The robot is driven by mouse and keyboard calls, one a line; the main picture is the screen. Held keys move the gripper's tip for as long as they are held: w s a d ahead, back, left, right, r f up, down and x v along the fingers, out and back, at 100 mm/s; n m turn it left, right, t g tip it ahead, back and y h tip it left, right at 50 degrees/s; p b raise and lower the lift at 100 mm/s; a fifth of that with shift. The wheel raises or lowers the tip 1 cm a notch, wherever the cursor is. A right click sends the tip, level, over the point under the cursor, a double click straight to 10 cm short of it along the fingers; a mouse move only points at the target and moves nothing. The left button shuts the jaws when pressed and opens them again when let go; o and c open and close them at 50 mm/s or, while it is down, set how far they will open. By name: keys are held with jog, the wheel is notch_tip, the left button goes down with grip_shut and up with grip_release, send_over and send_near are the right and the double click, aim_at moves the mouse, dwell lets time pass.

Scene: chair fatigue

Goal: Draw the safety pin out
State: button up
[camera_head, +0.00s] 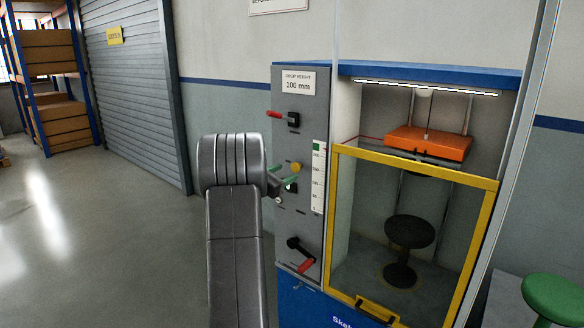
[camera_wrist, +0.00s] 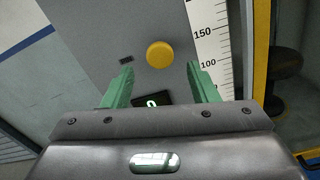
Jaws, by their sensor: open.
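A round yellow knob (camera_head: 295,167), which looks like the head of the safety pin, sticks out of the grey control panel (camera_head: 285,220). In the wrist view the yellow knob (camera_wrist: 160,54) lies just beyond the fingertips and between their lines. My gripper (camera_head: 284,179) is in front of the panel with its green fingers pointing at it. In the wrist view my gripper (camera_wrist: 161,74) is open and empty, with one finger on each side below the knob. The shaft of the pin is hidden behind its head.
A red-handled lever (camera_head: 300,255) is below on the panel, and another red handle (camera_head: 275,114) is above. A scale strip (camera_head: 319,180) runs right of the knob. A yellow-framed guard (camera_head: 415,165) encloses a dark stool (camera_head: 410,232) under an orange weight (camera_head: 428,142). Floor at left is clear.

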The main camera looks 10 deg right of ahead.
aim_at(294, 169)
jog(key=x, duration=0.4)
jog(key=shift+w+d+p, duration=0.3)
jog(key=shift+p, duration=0.05)
